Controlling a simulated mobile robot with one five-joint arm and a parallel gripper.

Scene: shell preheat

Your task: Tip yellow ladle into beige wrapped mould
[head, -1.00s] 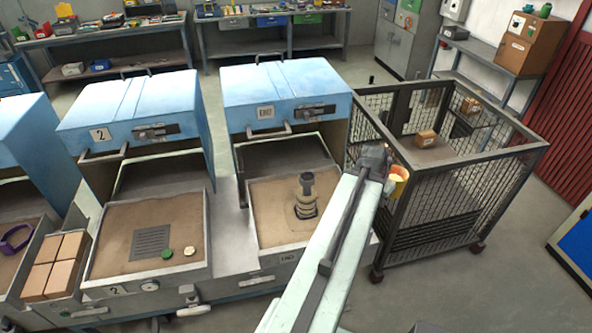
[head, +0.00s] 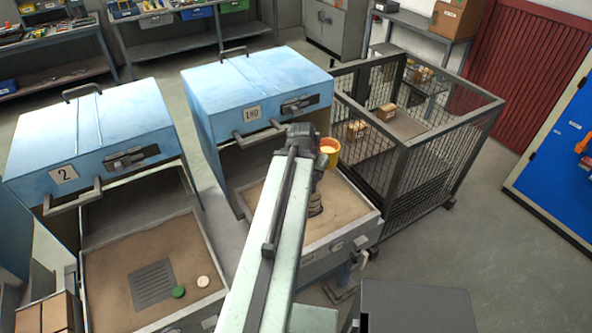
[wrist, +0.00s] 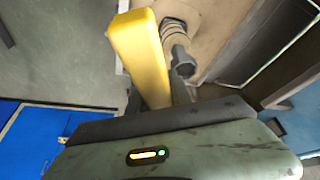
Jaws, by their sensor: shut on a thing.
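The yellow ladle (head: 329,152) is upright at the end of my arm, with a glowing orange opening on top in the head view. My gripper (wrist: 160,100) is shut on it; the ladle (wrist: 142,55) fills the middle of the wrist view. The beige wrapped mould (head: 316,204) stands in the sand of the right-hand box, partly hidden behind my arm. In the wrist view the mould (wrist: 176,38) shows right beside the ladle, with a grey cup-like top. The two look apart, but the exact gap is unclear.
The right blue hood (head: 250,90) stands raised behind the sand bed. A wire-mesh cage (head: 430,150) with small boxes is to the right. The left box (head: 150,262) holds a grate, a green disc and a pale disc. A dark block (head: 415,305) is at the front.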

